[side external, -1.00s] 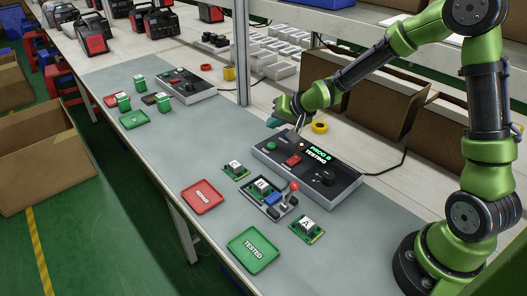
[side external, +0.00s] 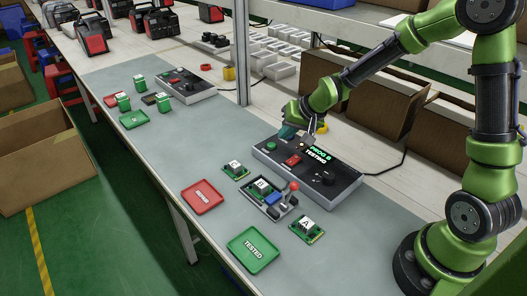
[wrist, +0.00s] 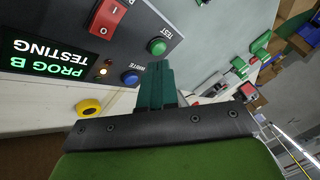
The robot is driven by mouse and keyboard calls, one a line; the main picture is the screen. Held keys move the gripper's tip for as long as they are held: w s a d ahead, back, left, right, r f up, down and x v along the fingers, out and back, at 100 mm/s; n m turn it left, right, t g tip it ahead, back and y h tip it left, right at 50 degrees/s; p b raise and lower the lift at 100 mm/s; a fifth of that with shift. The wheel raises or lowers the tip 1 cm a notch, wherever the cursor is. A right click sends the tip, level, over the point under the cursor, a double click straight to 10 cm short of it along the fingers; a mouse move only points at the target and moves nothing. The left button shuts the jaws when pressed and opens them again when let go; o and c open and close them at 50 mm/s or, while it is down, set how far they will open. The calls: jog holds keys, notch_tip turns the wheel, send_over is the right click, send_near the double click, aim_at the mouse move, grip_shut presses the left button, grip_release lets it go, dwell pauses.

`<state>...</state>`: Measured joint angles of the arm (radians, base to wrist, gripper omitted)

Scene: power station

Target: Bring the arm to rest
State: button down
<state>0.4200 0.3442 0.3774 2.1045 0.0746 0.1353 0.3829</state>
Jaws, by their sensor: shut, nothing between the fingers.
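My green arm reaches in from the right in the side view. My gripper (side external: 288,132) is shut and empty, above the far left end of the grey control box (side external: 320,168). In the wrist view its teal fingers (wrist: 158,82) are pressed together beside the box's green TEST button (wrist: 157,46) and blue WRITE button (wrist: 131,77). The fingers look apart from the buttons. The box's display (wrist: 48,56) reads "PROG B TESTING", and a small lamp beside it glows.
Circuit boards (side external: 236,170) (side external: 306,229) lie around a test fixture with a red-knobbed lever (side external: 293,187). A red tray (side external: 202,197) and a green TESTED tray (side external: 253,250) lie in front. A yellow tape roll (wrist: 90,107) is behind the box, with cardboard boxes (side external: 385,110) beyond.

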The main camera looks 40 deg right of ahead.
jog(key=s+a+r+n, duration=0.1)
jog(key=s+a+r, duration=0.1)
jog(key=s+r, duration=0.5)
jog(key=s+a+r+n+y, duration=0.1)
jog(key=s+a+r+n, duration=0.1)
jog(key=s+r, duration=0.6)
jog(key=s, duration=0.7)
jog(key=shift+s+a+r, duration=0.2)
jog(key=shift+s+a, duration=0.1)
jog(key=shift+a, duration=0.1)
dwell(0.4)
